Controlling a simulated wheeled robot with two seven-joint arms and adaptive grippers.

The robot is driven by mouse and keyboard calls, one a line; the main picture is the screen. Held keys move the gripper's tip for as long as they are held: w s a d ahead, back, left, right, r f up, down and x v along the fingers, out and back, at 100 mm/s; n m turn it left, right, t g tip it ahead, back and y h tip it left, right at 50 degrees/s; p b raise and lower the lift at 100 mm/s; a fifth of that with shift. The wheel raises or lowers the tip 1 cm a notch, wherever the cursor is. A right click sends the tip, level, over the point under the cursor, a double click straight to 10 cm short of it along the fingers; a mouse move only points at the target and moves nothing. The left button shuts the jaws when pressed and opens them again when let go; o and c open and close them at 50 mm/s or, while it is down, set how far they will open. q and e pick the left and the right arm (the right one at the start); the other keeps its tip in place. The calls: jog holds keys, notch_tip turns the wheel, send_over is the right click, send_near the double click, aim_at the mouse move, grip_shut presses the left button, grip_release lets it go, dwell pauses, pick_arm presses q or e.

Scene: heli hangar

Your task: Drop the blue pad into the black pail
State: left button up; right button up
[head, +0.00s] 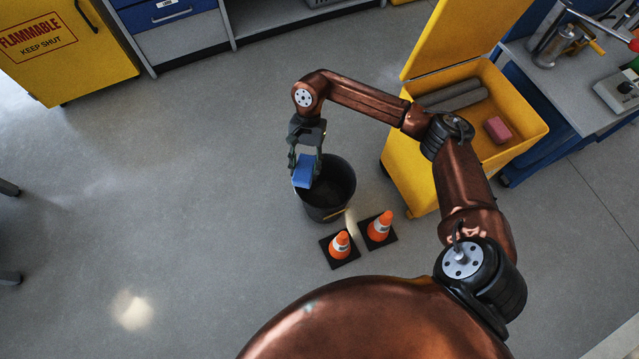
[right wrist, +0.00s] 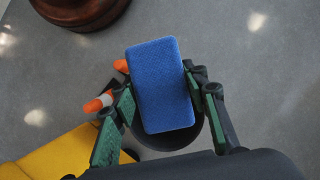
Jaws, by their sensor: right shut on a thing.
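The blue pad (head: 303,171) is held in my right gripper (head: 305,160), whose fingers are shut on its two sides. In the right wrist view the blue pad (right wrist: 161,86) is upright between the fingers of the gripper (right wrist: 162,105) and covers much of the view behind it. The black pail (head: 327,190) stands on the floor, open at the top. In the head view the pad overlaps the pail's left rim, above it. In the right wrist view the pail (right wrist: 172,143) shows partly behind the pad. My left gripper is not in view.
Two orange cones (head: 341,245) (head: 380,227) on black bases stand beside the pail. A yellow bin (head: 410,175) with a raised lid holds grey rolls (head: 452,95) and a red block (head: 497,130). A yellow flammables cabinet (head: 75,60) is at upper left. The floor left of the pail is clear.

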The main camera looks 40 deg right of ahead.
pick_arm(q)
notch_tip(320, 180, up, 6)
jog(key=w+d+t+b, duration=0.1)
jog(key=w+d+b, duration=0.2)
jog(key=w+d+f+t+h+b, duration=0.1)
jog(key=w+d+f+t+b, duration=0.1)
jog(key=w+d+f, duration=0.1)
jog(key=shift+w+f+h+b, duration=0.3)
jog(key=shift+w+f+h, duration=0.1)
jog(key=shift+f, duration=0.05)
pick_arm(e)
jog(key=d+f+m+t, duration=0.1)
jog(key=d+f+m, duration=0.2)
jog(key=f, duration=0.4)
jog(key=w+d+f+m+t, duration=0.1)
jog(key=d+f+m, duration=0.2)
jog(key=d+f, duration=0.2)
jog(key=w+d+f+m+t+y, duration=0.1)
jog(key=d+f, duration=0.3)
jog(key=f, duration=0.6)
jog(key=shift+d+m, duration=0.3)
jog(key=shift+m, duration=0.6)
jog(key=o, duration=1.4)
jog(key=v, duration=1.2)
jog(key=shift+s, duration=0.15)
